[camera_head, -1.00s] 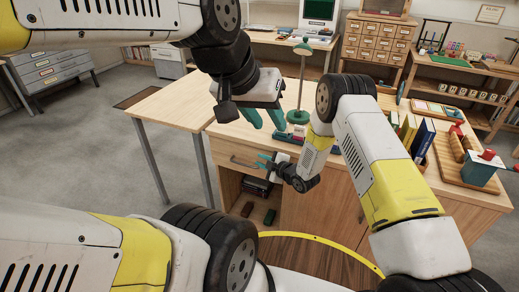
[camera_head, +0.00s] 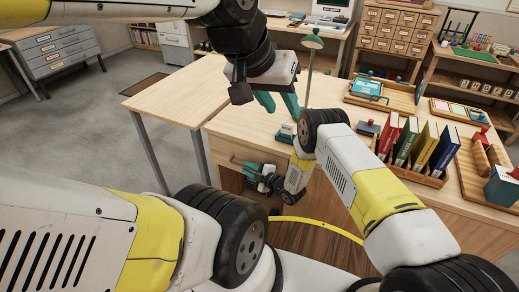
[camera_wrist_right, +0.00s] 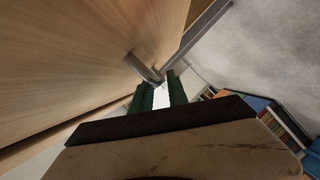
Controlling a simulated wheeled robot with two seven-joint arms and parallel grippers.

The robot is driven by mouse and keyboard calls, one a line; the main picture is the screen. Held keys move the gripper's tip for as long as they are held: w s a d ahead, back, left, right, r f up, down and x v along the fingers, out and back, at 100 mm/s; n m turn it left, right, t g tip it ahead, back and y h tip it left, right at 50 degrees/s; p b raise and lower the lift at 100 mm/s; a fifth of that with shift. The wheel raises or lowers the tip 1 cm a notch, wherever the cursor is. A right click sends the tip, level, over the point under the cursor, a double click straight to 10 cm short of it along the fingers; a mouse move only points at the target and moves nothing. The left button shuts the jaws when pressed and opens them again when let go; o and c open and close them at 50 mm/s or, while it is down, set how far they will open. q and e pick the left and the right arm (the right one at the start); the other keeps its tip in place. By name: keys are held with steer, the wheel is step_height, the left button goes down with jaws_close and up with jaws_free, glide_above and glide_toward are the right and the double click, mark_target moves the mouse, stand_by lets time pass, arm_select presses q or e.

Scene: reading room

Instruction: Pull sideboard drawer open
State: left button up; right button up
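The sideboard (camera_head: 330,215) has a drawer with a grey bar handle (camera_head: 240,162) in its pale wood front; the drawer looks closed. My right gripper (camera_head: 256,170) is at this handle. In the right wrist view its green fingers (camera_wrist_right: 160,92) stand apart with a light gap between them, and the handle (camera_wrist_right: 144,68) is right at the fingertips. I cannot tell whether they touch. My left gripper (camera_head: 278,104) is open and empty above the sideboard's left end. My right arm hides part of the sideboard's front.
A bare side table (camera_head: 175,92) adjoins the sideboard on the left. Grey floor (camera_head: 110,130) is open at the left.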

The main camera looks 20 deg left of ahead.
steer(key=shift+x, duration=1.25)
jaws_close()
stand_by(0.5)
